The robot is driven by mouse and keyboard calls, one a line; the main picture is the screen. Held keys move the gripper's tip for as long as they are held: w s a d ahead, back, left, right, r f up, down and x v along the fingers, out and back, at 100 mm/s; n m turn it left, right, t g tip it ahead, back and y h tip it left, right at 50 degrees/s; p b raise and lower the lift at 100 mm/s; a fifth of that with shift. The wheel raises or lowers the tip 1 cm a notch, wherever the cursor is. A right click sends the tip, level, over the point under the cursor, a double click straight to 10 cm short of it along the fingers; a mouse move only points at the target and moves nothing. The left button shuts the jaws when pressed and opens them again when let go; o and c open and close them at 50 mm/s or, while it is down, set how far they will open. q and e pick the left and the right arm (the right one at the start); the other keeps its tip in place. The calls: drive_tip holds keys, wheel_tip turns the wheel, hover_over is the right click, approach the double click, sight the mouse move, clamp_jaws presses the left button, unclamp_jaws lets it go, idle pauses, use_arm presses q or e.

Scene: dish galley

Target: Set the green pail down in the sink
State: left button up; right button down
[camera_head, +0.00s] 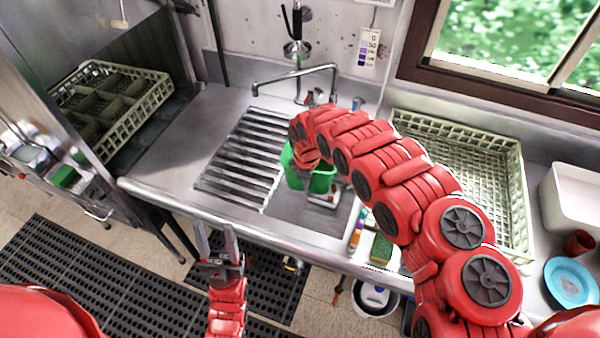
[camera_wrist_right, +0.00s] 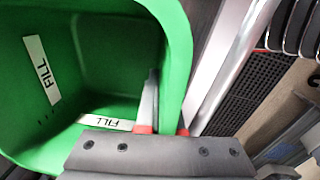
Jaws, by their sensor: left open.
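The green pail (camera_head: 322,183) is in or just over the sink basin (camera_head: 300,212), partly hidden behind my right arm. I cannot tell if its base touches the sink floor. In the right wrist view the pail (camera_wrist_right: 105,60) looks open and empty, with FILL labels inside. My right gripper (camera_wrist_right: 166,110) has one finger inside the pail and one outside, closed on its wall near the rim. My left gripper (camera_head: 216,232) is open and empty in front of the counter's front edge.
A ribbed drainboard (camera_head: 240,160) lies left of the basin, and a faucet (camera_head: 295,73) stands behind it. A pale rack (camera_head: 505,150) sits on the right. A sponge (camera_head: 381,249) and small bottles stand at the front right of the sink. A blue plate (camera_head: 570,283) lies far right.

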wheel_tip(320, 180, down, 35)
drive_tip(key=b, duration=2.8)
drive_tip(key=shift+f+b, duration=0.2)
drive_tip(key=shift+b, duration=0.1)
drive_tip(key=c, duration=1)
unclamp_jaws()
